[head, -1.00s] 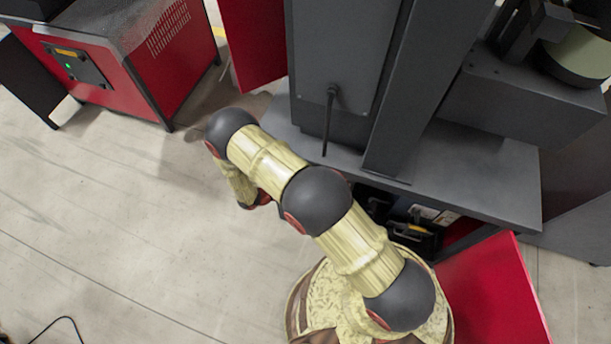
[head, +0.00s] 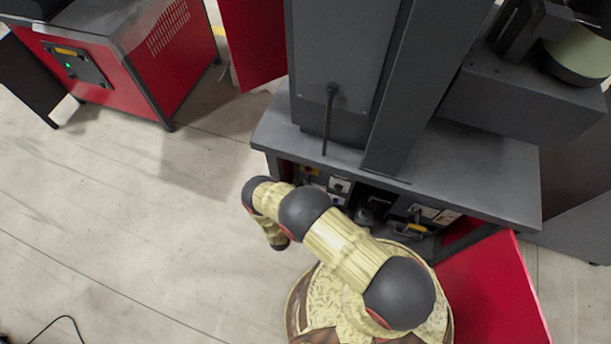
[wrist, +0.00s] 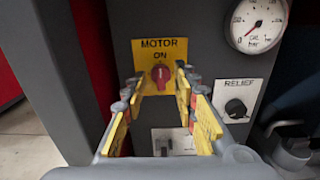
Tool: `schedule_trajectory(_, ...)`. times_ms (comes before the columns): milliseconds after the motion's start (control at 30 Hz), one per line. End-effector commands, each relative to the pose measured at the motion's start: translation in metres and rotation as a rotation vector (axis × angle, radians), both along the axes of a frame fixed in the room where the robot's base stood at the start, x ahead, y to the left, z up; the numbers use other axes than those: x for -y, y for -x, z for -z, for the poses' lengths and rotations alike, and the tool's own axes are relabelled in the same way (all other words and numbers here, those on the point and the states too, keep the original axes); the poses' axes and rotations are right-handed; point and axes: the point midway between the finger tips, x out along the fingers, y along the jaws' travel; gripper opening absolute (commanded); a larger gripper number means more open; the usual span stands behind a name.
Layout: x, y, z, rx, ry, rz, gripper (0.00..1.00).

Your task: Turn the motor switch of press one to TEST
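In the wrist view the motor switch is a red knob (wrist: 160,74) on a yellow plate (wrist: 176,50) marked MOTOR and ON. The knob looks roughly upright, below the word ON; no TEST mark can be read. My gripper (wrist: 160,88) is open, its yellow-padded fingers to the left and right in front of the plate. The knob shows in the gap between them, and I see no grip on it.
A black RELIEF knob (wrist: 236,108) and a pressure gauge (wrist: 258,22) are to the right of the switch. A pale plate (wrist: 172,142) with a small control is below it. A grey post (wrist: 50,75) stands at left. A red open door (head: 490,290) is at lower right.

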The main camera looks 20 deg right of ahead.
Motion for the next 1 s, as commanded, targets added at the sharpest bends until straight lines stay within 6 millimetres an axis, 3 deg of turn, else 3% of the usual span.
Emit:
schedule_trajectory(300, 0.022, -0.029, 0.000, 0.000, 0.000, 0.002, 0.29)
schedule_trajectory(633, 0.024, -0.032, 0.000, -0.001, 0.001, 0.001, 0.29)
schedule_trajectory(1000, 0.024, -0.032, 0.000, -0.001, 0.001, 0.002, 0.08)
